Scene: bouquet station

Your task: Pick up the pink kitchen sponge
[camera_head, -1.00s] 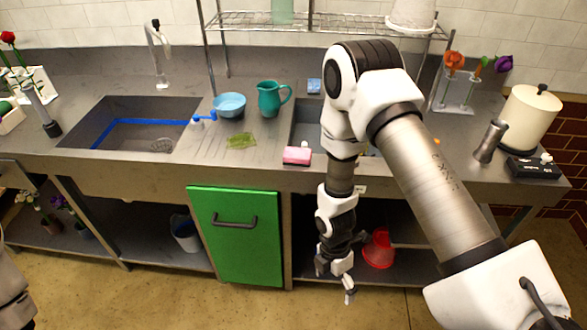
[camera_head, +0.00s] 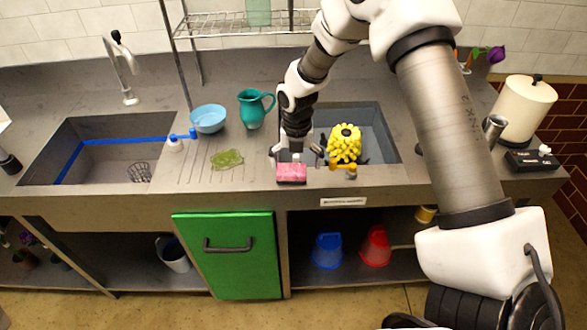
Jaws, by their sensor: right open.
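My left gripper is not in view.
A yellow bumpy object (camera_head: 345,144) is in the right basin (camera_head: 377,128). A green cabinet door (camera_head: 228,255) is below the counter.

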